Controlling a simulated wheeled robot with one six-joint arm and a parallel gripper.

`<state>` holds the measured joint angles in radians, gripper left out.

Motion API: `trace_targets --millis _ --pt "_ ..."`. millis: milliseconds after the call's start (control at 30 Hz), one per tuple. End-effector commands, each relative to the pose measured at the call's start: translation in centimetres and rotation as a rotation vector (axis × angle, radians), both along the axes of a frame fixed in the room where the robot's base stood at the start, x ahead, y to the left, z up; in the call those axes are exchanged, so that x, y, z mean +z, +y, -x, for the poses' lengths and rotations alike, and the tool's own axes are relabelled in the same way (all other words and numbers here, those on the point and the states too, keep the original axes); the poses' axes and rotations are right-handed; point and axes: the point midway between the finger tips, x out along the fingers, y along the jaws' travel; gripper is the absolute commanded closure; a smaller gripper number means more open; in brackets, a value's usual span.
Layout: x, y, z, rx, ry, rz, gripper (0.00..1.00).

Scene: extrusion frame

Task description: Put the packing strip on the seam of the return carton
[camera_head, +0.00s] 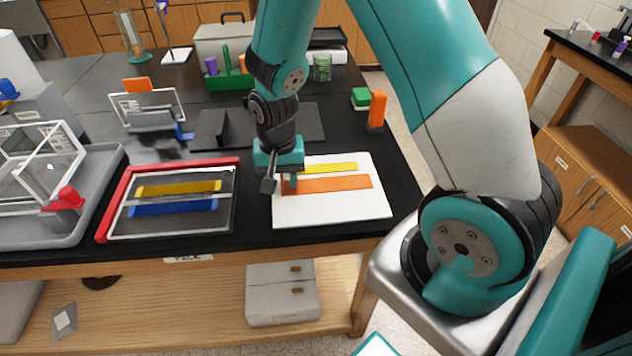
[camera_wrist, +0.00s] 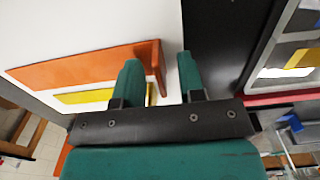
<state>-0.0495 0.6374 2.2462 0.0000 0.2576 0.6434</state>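Two flat strips lie on a white board (camera_head: 345,208): an orange strip (camera_head: 335,184) and a yellow strip (camera_head: 332,168) behind it. Both also show in the wrist view, the orange strip (camera_wrist: 85,66) with a raised end tab and the yellow strip (camera_wrist: 88,96) nearer the gripper. My gripper (camera_head: 281,186) is over the orange strip's left end. In the wrist view its two fingers (camera_wrist: 158,80) are apart, with the orange end tab between them; a gap shows on the right finger's side. I cannot tell which strip is the packing strip, nor pick out a return carton or its seam.
Left of the board is a red-edged frame (camera_head: 168,168) with a yellow bar (camera_head: 180,188) and a blue bar (camera_head: 172,207). A grey tray (camera_head: 75,222) is farther left. An orange-topped block (camera_head: 377,110) and a black plate (camera_head: 312,122) stand behind.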

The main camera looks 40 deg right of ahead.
Motion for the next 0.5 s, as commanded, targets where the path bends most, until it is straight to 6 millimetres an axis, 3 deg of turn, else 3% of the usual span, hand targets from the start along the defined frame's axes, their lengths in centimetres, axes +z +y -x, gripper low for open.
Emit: trace_targets --millis 67,200,500 --pt "0.01 0.00 0.00 0.000 0.000 0.000 0.68" --pt "0.02 0.00 0.00 0.000 0.000 0.000 1.00" --pt "0.04 0.00 0.00 0.000 0.000 0.000 1.00"
